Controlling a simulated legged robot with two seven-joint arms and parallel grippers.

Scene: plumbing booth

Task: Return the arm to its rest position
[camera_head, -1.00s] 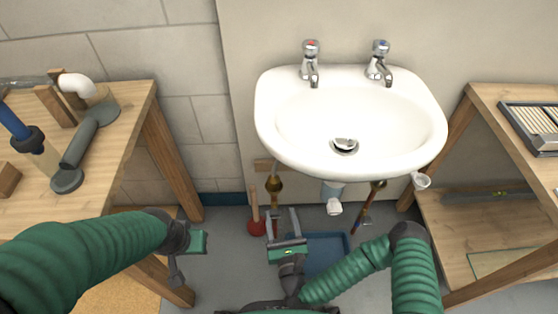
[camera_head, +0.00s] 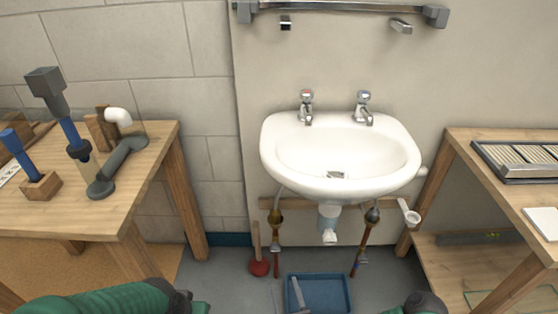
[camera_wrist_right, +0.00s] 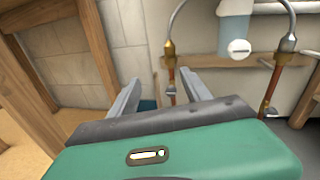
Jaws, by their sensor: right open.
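My right arm shows only in part at the bottom edge of the head view. A grey finger of my right gripper (camera_head: 298,294) shows there in front of the blue tray. In the right wrist view my right gripper (camera_wrist_right: 160,78) has its two fingers spread apart with nothing between them. My left arm (camera_head: 110,299) lies along the bottom left of the head view. The end of my left gripper (camera_head: 200,307) is cut off by the frame, so its fingers cannot be made out.
A white sink (camera_head: 338,182) with two taps hangs on the wall. Copper pipes (camera_head: 363,250) run below it. A blue tray (camera_head: 335,283) and a red plunger (camera_head: 259,267) are on the floor. Wooden benches stand left (camera_head: 150,167) and right (camera_head: 480,150), with tools on the left one.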

